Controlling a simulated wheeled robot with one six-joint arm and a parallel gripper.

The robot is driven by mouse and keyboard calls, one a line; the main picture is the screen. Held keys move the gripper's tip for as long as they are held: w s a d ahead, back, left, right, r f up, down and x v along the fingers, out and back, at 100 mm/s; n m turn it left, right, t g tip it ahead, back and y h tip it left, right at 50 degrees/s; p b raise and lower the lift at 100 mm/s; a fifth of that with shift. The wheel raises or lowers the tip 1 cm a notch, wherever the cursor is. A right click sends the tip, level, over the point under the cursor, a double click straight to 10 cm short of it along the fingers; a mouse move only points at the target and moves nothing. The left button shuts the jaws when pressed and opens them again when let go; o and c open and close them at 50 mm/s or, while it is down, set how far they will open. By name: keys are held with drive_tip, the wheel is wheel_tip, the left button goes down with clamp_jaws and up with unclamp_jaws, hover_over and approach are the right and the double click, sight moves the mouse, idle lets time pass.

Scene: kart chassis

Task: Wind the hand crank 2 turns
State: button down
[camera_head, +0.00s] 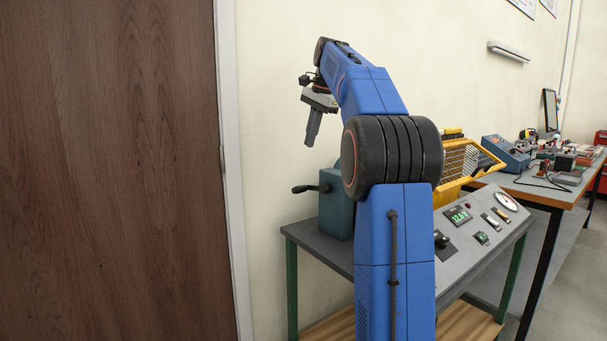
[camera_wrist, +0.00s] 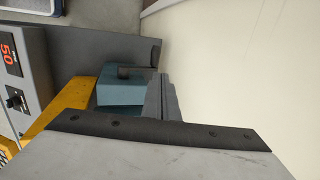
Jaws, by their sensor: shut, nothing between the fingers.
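The hand crank (camera_head: 311,188) is a black arm and handle on the left side of a teal box (camera_head: 337,208), which stands at the left end of a grey bench. The handle points left in the head view. In the wrist view the teal box (camera_wrist: 118,92) is beyond the fingers, and the dark crank (camera_wrist: 130,72) is partly hidden by them. My gripper (camera_head: 309,143) is shut and empty, pointing down above the crank and apart from it. In the wrist view its closed fingers (camera_wrist: 158,80) show beside the box. My arm hides part of the box's right side.
The grey bench (camera_head: 302,236) carries a sloped panel (camera_head: 482,228) with a lit display and dials. A yellow cage (camera_head: 468,160) stands behind it. A cluttered table (camera_head: 545,188) is at right. A brown door (camera_head: 110,170) and the wall bound the left.

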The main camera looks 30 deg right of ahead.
drive_tip(key=s+t, duration=0.1)
drive_tip(key=s, duration=0.2)
approach(302, 187)
drive_tip(key=x, duration=0.6)
drive_tip(key=shift+w+a+f, duration=0.15)
drive_tip(key=shift+a+f, duration=0.05)
idle(0.3)
drive_tip(key=shift+w+f, duration=0.1)
drive_tip(key=shift+f, duration=0.15)
drive_tip(key=shift+w+f+g, duration=0.15)
drive_tip(key=shift+f+g, duration=0.15)
drive_tip(key=shift+f, duration=0.45)
drive_tip(key=shift+r, duration=0.1)
